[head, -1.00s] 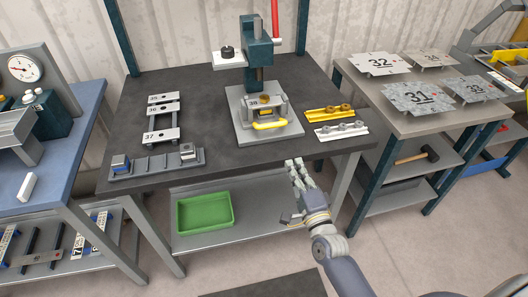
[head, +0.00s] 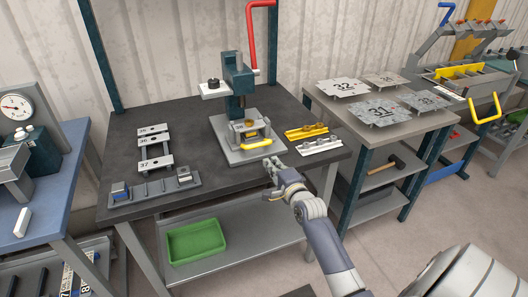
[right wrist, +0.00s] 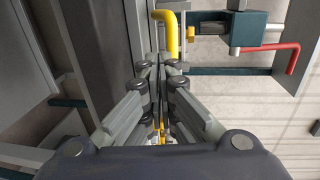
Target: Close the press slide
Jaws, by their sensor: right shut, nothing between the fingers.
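The bench press (head: 237,75) stands on a grey base plate (head: 228,155) on the dark table. Its slide (head: 250,132) sits low at the front, with a yellow handle (head: 257,144) facing me. How far out the slide stands is hard to tell. My right gripper (head: 271,165) is shut and empty, just in front of the handle near the table's front edge, apart from it. In the right wrist view the yellow handle (right wrist: 170,32) shows just beyond the closed fingertips (right wrist: 158,62). My left gripper is not in view.
A red crank lever (head: 252,45) rises above the press. A yellow rail (head: 306,131) and a pale rail (head: 318,145) lie to its right. Numbered plates (head: 155,160) lie on the table's left. A green bin (head: 196,242) sits on the lower shelf.

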